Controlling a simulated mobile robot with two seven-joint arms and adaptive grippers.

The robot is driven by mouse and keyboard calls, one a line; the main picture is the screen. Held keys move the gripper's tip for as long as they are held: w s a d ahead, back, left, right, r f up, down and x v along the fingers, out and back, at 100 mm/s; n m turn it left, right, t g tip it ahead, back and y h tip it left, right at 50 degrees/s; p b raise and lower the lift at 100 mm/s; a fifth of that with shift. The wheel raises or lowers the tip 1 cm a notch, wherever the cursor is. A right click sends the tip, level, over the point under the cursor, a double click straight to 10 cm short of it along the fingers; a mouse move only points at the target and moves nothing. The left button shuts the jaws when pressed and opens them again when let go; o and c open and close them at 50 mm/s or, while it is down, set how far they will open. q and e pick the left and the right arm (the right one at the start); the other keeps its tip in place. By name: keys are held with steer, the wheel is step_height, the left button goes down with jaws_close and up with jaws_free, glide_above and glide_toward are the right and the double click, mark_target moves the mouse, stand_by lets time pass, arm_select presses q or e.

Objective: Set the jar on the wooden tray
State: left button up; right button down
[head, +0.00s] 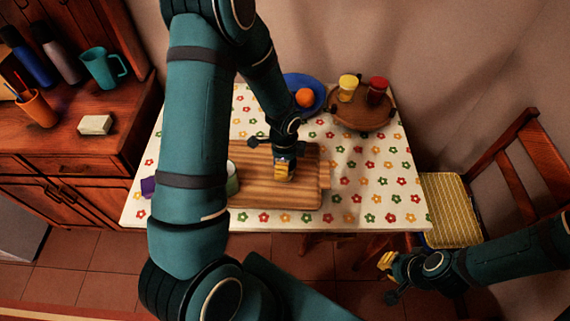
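The round wooden tray (338,117) stands at the back right of the table. A yellow-topped jar (348,86) and a red-topped jar (377,91) are on it. A pale green and white container (232,180) is at the cutting board's left side, partly hidden by my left arm; I cannot tell whether it is a jar. My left gripper (284,170) points down over the cutting board, to the right of that container; its fingertips are too small to judge, and no held object is clear. My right gripper (386,264) is off the table's front right, apart from everything on the table.
A wooden cutting board (300,193) lies on the flowered tablecloth (380,200). A blue plate (293,82) with an orange (305,98) is behind. A chair (450,208) stands right. A purple item (149,187) is at the left edge. The table's right front is clear.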

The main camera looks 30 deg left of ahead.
arm_select(q)
steer(key=shift+r, duration=0.1)
steer(key=o, duration=1.3)
steer(key=shift+o, duration=0.2)
steer(key=shift+r, duration=0.35)
step_height(320, 180, up, 11)
steer(key=p, duration=0.2)
steer(key=shift+r, duration=0.15)
steer(key=shift+s+a, duration=0.1)
steer(key=shift+s, duration=0.1)
